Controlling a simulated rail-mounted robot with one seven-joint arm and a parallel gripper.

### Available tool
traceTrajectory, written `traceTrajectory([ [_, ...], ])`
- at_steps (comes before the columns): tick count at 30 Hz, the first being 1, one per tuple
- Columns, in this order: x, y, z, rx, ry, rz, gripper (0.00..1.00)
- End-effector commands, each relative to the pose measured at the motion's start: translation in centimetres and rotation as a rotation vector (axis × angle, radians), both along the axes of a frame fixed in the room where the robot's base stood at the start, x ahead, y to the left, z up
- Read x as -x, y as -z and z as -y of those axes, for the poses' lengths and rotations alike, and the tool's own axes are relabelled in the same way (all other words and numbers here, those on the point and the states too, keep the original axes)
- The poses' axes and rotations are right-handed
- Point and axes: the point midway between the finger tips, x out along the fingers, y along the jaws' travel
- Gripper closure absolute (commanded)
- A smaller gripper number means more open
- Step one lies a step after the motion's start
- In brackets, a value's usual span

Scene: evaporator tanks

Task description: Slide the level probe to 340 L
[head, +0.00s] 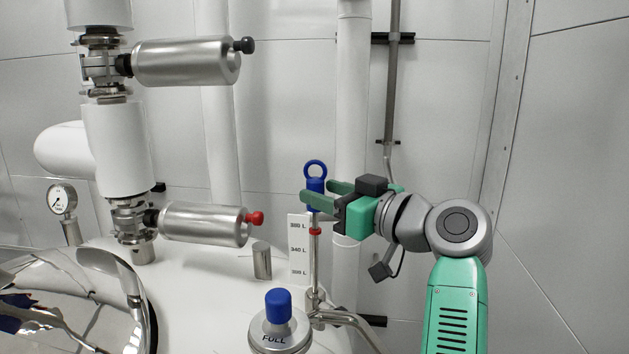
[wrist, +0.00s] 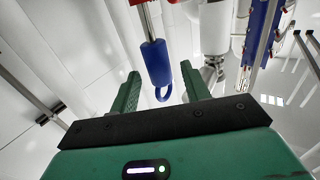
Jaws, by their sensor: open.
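The level probe's blue handle (head: 317,203) has a ring on top and stands upright on a thin rod. A red marker (head: 315,231) on the rod sits just below the 380 L line of the white scale plate (head: 299,262), above the 340 L line. My gripper (head: 315,191) is open, with its green fingers on either side of the handle just below the ring. In the wrist view the blue handle (wrist: 156,64) lies between the two fingers (wrist: 162,80), with a visible gap to each; I cannot see contact.
A blue-topped fitting marked FULL (head: 279,325) stands in front of the scale. A short metal post (head: 262,260) is left of it. Steel valve cylinders (head: 205,223) and a pressure gauge (head: 62,199) are at the left. A white pipe (head: 353,150) rises behind the probe.

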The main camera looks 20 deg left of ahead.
Motion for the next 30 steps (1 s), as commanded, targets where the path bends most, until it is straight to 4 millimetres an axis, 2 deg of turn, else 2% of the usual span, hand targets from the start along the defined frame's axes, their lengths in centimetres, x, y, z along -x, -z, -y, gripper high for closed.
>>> traceTrajectory([
  [3,-0.7,-0.3,-1.7,0.000,0.000,-0.002,0.53],
  [6,-1.0,-0.1,-2.5,0.000,0.001,-0.001,0.53],
  [14,-1.1,0.0,-2.8,0.000,0.002,0.000,0.53],
  [15,-1.1,0.0,-2.8,0.000,0.002,0.000,0.55],
  [22,-1.1,0.0,-2.7,0.000,0.002,-0.001,1.00],
  [26,-1.1,0.1,-2.7,0.000,0.002,-0.001,1.00],
  [30,-1.1,1.6,-2.8,-0.002,0.002,-0.001,1.00],
])
